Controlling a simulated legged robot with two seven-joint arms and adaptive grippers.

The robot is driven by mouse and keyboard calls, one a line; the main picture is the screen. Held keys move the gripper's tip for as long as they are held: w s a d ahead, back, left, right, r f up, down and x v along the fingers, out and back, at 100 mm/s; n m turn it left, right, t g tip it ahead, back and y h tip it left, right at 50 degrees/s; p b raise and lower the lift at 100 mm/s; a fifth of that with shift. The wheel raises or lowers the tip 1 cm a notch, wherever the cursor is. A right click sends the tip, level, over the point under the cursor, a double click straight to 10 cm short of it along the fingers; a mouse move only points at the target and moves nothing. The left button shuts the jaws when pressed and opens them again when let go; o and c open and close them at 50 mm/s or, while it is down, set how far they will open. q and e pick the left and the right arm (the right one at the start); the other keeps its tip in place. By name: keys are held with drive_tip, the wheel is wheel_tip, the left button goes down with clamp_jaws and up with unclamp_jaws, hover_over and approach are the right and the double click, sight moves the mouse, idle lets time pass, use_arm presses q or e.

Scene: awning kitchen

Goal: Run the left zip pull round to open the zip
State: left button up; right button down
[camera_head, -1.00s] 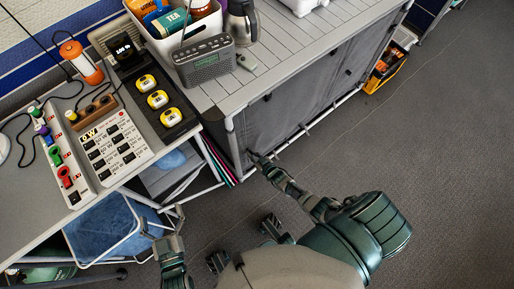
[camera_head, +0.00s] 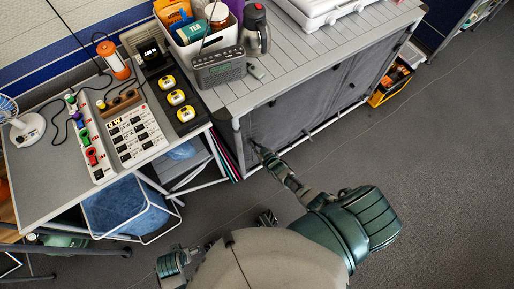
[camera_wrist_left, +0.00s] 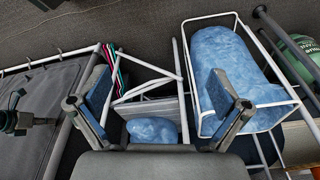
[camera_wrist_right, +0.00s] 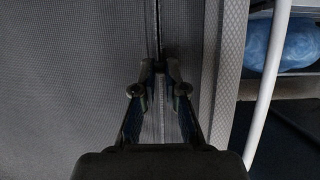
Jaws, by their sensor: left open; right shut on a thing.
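The grey fabric front (camera_head: 310,108) of the slatted-top cabinet hangs in a pale tube frame, and it looks closed. My right gripper (camera_head: 260,150) is at the left side of this front, between its top and bottom. In the right wrist view the fingertips of that gripper (camera_wrist_right: 160,72) are closed together on the vertical zip line (camera_wrist_right: 157,25). The zip pull is small and mostly hidden between the tips. My left gripper (camera_wrist_left: 160,100) is open and empty in the left wrist view, its fingers wide apart, away from the front.
A radio (camera_head: 218,68), a flask (camera_head: 256,28) and a white bin (camera_head: 205,48) stand on the cabinet top.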

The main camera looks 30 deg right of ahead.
use_arm(q)
drive_tip(key=s+f+p, duration=0.3)
drive_tip(key=f+p, duration=0.2)
drive_tip(key=f, duration=0.8)
drive_tip(key=s+a+f+g+p, duration=0.1)
drive_tip(key=s+a+f+p, duration=0.1)
drive_tip(key=s+f+p, duration=0.6)
drive_tip(key=s+a, duration=0.1)
drive_tip(key=s, duration=0.7)
wheel_tip(320, 180, up, 10)
drive_tip(key=p, duration=0.7)
drive_tip(key=shift+w+a+f+p, duration=0.15)
drive_tip(key=shift+w+f+p, duration=0.1)
drive_tip(key=shift+w+p, duration=0.1)
use_arm(e)
wheel_tip(320, 180, up, 24)
drive_tip(key=shift+w+r, duration=0.15)
drive_tip(key=c, duration=1.2)
unclamp_jaws()
